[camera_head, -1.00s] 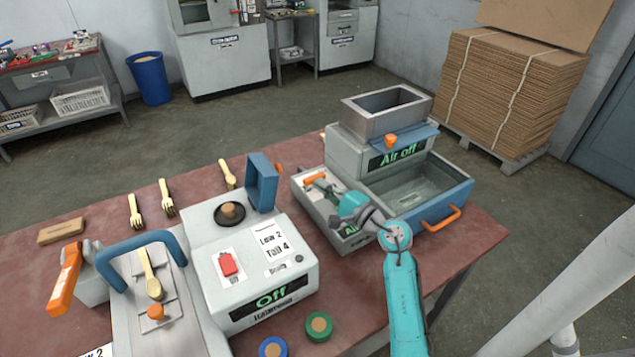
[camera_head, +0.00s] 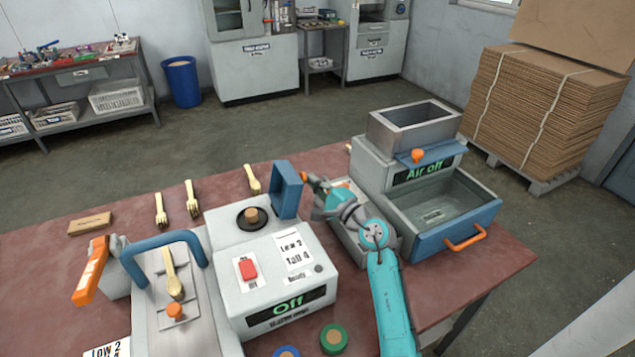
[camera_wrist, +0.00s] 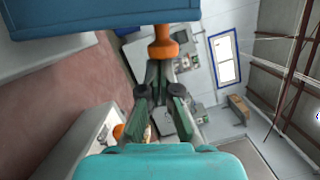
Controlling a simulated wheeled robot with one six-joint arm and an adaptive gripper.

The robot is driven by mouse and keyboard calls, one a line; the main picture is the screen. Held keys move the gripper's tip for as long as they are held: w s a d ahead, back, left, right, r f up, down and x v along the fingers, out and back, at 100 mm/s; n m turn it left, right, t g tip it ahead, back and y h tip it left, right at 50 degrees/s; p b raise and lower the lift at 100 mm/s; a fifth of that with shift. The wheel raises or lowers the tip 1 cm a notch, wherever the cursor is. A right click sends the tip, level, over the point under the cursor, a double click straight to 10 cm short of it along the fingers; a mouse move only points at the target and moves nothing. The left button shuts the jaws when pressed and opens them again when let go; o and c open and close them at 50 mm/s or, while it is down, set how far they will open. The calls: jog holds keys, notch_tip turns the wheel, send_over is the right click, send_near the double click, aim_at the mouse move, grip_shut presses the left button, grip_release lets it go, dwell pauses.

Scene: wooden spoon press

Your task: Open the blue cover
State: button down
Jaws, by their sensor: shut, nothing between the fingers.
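The blue cover (camera_head: 287,190) is a thick blue frame standing upright on the grey press marked Off (camera_head: 272,275), to the right of a round black disc with a wooden peg. My gripper (camera_head: 316,186) is just right of the cover, shut and empty. In the wrist view, the cover's blue side (camera_wrist: 95,17) fills the top left, with an orange knob (camera_wrist: 163,45) sticking out from it. My gripper's fingertips (camera_wrist: 163,68) are close together at the knob's end. I cannot tell whether they touch it.
The Air off machine (camera_head: 425,172) with a blue flap and a blue-fronted drawer stands to the right. A small grey tray (camera_head: 378,252) lies under my arm. Wooden forks, a blue handle loop (camera_head: 150,243) and an orange lever (camera_head: 90,272) are to the left.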

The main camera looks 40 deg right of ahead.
aim_at(305, 175)
jog(key=shift+w+a+r+n, duration=0.2)
jog(key=shift+a+r+n, duration=0.4)
jog(key=shift+r+n, duration=0.15)
jog(key=shift+w+a+r, duration=0.1)
jog(key=shift+a+r, duration=0.3)
jog(key=shift+r, duration=0.05)
